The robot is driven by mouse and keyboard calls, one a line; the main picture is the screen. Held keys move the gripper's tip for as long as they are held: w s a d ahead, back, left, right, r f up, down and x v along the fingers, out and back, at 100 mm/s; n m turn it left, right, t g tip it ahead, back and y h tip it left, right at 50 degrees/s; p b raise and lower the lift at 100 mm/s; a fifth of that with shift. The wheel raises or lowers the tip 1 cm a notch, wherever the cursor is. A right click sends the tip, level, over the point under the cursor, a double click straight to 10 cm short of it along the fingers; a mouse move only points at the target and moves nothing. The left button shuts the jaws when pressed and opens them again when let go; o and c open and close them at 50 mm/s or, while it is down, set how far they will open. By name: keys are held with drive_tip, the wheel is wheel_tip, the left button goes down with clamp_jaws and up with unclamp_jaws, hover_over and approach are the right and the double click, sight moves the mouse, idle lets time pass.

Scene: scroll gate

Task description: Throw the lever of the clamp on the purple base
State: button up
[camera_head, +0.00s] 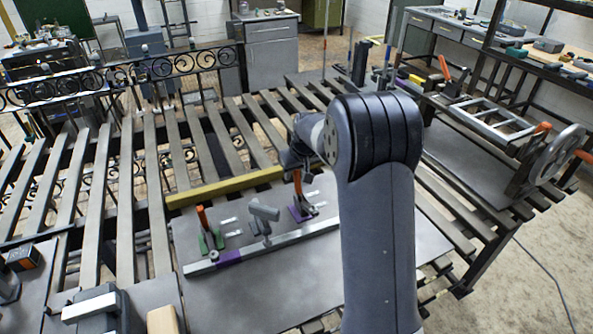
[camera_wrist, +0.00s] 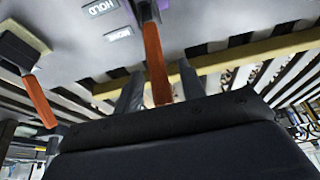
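The clamp on the purple base (camera_head: 302,212) stands on the grey plate, with its orange lever (camera_head: 298,184) upright. My gripper (camera_head: 297,166) is just above and behind this lever in the head view, partly hidden by my arm. In the wrist view, an orange lever (camera_wrist: 156,60) runs between the two fingers of my gripper (camera_wrist: 160,85). The fingers are apart, with gaps visible beside the lever.
A clamp on a green base (camera_head: 211,242) with an orange lever stands to the left. A grey T-shaped piece (camera_head: 264,218) stands between the clamps. A long bar with a purple section (camera_head: 229,257) lies in front, and a yellow bar (camera_head: 222,187) lies behind.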

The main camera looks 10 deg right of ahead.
sight(299, 181)
clamp_jaws()
idle(0.3)
drive_tip(key=shift+s+f+b, duration=0.15)
drive_tip(key=shift+s+b, duration=0.05)
drive_tip(key=shift+b, duration=0.75)
drive_tip(key=shift+s+d+f+t+b, duration=0.1)
drive_tip(key=shift+s+t+b, duration=0.25)
drive_tip(key=shift+b, duration=0.85)
drive_tip(key=t+b, duration=0.1)
drive_tip(key=b, duration=0.2)
drive_tip(key=s+t+b, duration=0.1)
drive_tip(key=b, duration=0.2)
drive_tip(key=s+t+b, duration=0.1)
drive_tip(key=b, duration=0.3)
drive_tip(key=shift+s+d+f+y, duration=0.15)
drive_tip(key=shift+d+y, duration=0.1)
drive_tip(key=shift+y, duration=0.15)
drive_tip(key=s+t+b, duration=0.1)
drive_tip(key=b, duration=0.5)
drive_tip(key=shift+s+d+t, duration=0.1)
drive_tip(key=shift+s+t, duration=0.05)
drive_tip(key=shift+t, duration=0.1)
drive_tip(key=shift+b, duration=0.4)
drive_tip(key=shift+s+r+t+b, duration=0.2)
drive_tip(key=shift+r+t+b, duration=0.1)
drive_tip(key=shift+b, duration=0.3)
